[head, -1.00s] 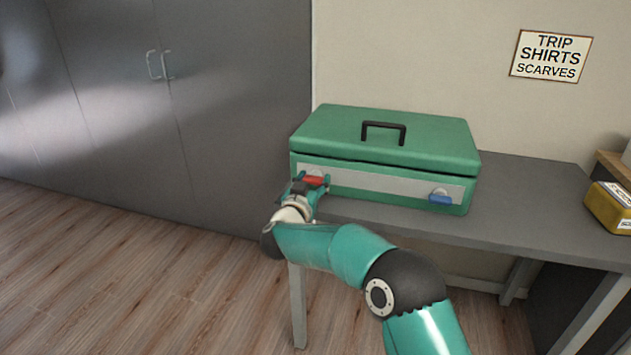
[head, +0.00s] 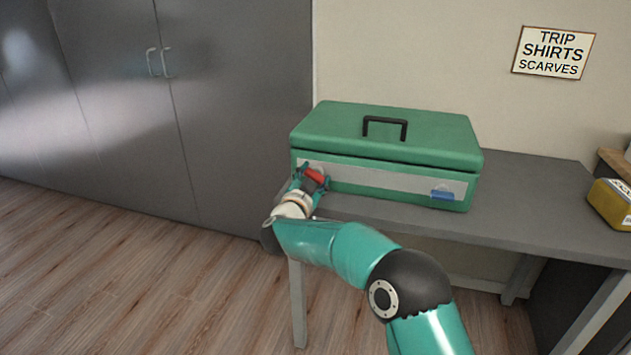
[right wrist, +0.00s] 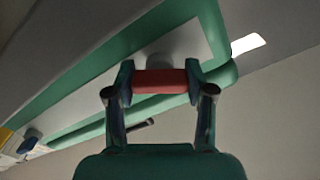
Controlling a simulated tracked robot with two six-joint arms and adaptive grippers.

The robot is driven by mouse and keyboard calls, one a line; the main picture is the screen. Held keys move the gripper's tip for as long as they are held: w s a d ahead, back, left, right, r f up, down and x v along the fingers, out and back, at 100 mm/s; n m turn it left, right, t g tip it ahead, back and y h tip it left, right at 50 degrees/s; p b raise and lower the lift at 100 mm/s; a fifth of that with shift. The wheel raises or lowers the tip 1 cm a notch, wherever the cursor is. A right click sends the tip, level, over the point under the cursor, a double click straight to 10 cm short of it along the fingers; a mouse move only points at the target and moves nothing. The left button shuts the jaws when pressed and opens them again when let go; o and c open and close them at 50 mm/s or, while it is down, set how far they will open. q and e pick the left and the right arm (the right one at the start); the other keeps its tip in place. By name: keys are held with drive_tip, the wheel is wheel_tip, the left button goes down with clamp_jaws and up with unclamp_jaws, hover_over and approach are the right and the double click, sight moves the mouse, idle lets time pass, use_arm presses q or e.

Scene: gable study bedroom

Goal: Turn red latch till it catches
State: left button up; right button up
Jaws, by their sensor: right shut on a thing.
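A green case (head: 395,135) with a black top handle lies on the grey table, its lid down. The red latch (head: 314,175) is at the left end of the pale strip on its front; it sits tilted, lower at its right end. My right gripper (head: 311,179) is shut on the red latch. In the right wrist view the latch (right wrist: 160,81) lies between the two fingers (right wrist: 160,88). A blue latch (head: 442,195) sits level at the strip's right end, clear of the gripper. My left gripper is not in view.
The grey table (head: 520,205) has bare room right of the case. A yellow box (head: 611,204) stands at its right end. Dark grey cabinets (head: 235,110) stand to the left. A sign (head: 553,52) hangs on the wall.

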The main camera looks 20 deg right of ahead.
drive_tip(key=m+b, duration=0.1)
drive_tip(key=m, duration=0.1)
drive_tip(key=m+b, duration=0.1)
drive_tip(key=m, duration=0.1)
drive_tip(key=m+b, duration=0.1)
drive_tip(key=m, duration=0.1)
drive_tip(key=shift+d+f+m, duration=0.2)
drive_tip(key=shift+f+m, duration=0.1)
drive_tip(key=shift+m, duration=0.1)
drive_tip(key=m+b, duration=0.3)
drive_tip(key=m, duration=0.2)
drive_tip(key=shift+m+b, duration=0.3)
drive_tip(key=o, duration=1.1)
drive_tip(key=shift+d, duration=0.1)
drive_tip(key=shift+o, duration=0.3)
drive_tip(key=shift+r, duration=0.1)
drive_tip(key=shift+s+a+r, duration=0.1)
drive_tip(key=shift+a, duration=0.15)
drive_tip(key=shift+s+a, duration=0.4)
drive_tip(key=shift+s, duration=0.1)
drive_tip(key=v, duration=1)
drive_tip(key=shift+s, duration=0.25)
drive_tip(key=shift+a, duration=0.1)
